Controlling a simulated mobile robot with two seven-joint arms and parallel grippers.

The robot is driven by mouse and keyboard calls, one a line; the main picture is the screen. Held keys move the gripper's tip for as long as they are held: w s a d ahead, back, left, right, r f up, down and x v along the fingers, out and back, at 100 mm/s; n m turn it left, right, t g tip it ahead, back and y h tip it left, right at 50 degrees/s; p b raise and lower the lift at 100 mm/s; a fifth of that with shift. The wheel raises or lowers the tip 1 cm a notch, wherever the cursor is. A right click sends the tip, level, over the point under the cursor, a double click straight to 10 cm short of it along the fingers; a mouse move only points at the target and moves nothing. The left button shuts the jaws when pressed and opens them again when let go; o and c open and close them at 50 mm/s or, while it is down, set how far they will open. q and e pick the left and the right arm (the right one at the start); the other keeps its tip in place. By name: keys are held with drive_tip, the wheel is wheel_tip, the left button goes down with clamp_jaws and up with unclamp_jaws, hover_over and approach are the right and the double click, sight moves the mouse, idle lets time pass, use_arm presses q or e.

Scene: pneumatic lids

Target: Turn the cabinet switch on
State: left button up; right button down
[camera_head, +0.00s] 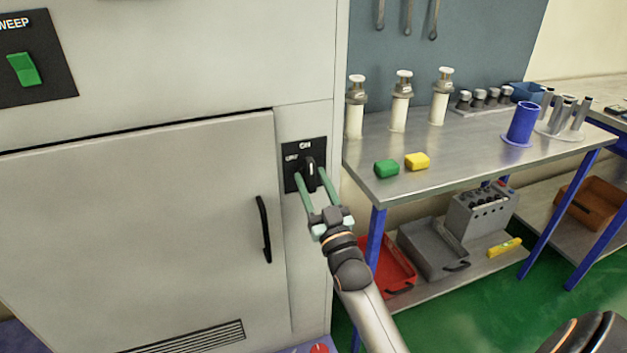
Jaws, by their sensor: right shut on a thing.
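The cabinet switch is a black rotary knob (311,167) on a small black plate (290,151) on the grey cabinet's right front panel. "ON" is printed above the knob, and a small blurred label is at its upper left. The knob's white mark looks about upright, pointing towards "ON". My right gripper (310,174) reaches up from below, with one green finger on each side of the knob, shut on it. The fingers hide the knob's lower sides. My left gripper is not in view.
The cabinet door (140,230) with its black handle (264,229) is closed, left of the switch. A green rocker switch (24,69) is at upper left. A metal table (450,160) stands close on the right, with green (386,169) and yellow (417,161) blocks near its edge.

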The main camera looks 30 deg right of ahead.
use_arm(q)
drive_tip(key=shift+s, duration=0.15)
use_arm(e)
drive_tip(key=shift+m+h, duration=0.4)
drive_tip(key=shift+m, duration=0.2)
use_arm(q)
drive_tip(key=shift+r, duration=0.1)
use_arm(e)
drive_tip(key=c, duration=0.7)
unclamp_jaws()
drive_tip(key=shift+f, duration=0.1)
